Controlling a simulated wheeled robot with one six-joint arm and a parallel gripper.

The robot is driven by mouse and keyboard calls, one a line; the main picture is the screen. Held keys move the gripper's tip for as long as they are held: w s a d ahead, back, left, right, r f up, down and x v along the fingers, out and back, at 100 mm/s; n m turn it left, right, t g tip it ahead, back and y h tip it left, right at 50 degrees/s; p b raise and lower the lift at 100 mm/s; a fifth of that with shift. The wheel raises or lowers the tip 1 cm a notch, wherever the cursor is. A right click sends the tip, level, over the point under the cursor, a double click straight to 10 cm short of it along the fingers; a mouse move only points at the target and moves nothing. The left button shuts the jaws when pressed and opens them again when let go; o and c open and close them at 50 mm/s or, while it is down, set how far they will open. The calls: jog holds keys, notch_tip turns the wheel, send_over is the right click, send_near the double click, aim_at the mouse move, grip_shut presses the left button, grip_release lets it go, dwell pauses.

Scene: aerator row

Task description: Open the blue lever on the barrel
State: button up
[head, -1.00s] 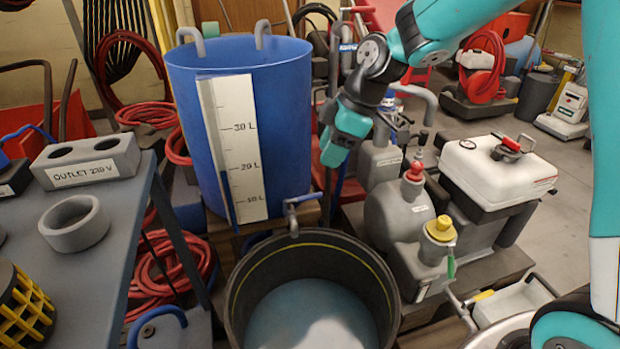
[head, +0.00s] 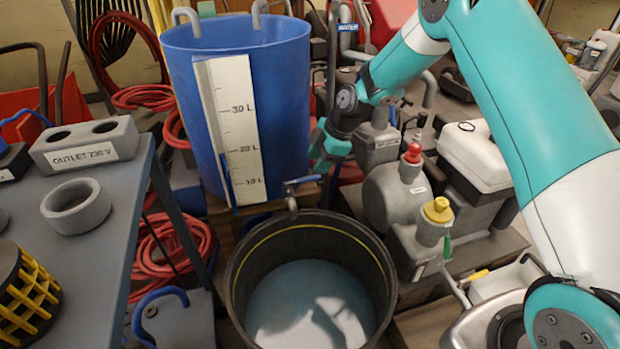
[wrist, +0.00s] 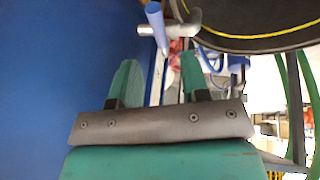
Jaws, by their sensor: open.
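The blue barrel (head: 275,110) with a white litre scale stands upright at the back. Low on its right front is a grey tap with a blue lever (head: 303,181); the lever lies roughly level, pointing right. My gripper (head: 321,160) is just above and right of the lever, beside the barrel. In the wrist view, my gripper (wrist: 160,77) is open, with nothing between its teal fingers. The blue lever (wrist: 155,14) shows ahead of the fingertips, apart from them, with the grey tap (wrist: 178,31) beside it. The barrel's blue wall (wrist: 50,80) fills the left.
A black tub (head: 240,290) with a yellow line and pale liquid stands under the tap. A grey pump with red and yellow caps (head: 437,210) is to the right. A grey table (head: 105,240) with an outlet block is at left.

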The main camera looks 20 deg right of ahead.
aim_at(308, 177)
jog(key=b+x, duration=0.1)
jog(key=x, duration=0.5)
jog(key=shift+d, duration=0.1)
grip_shut()
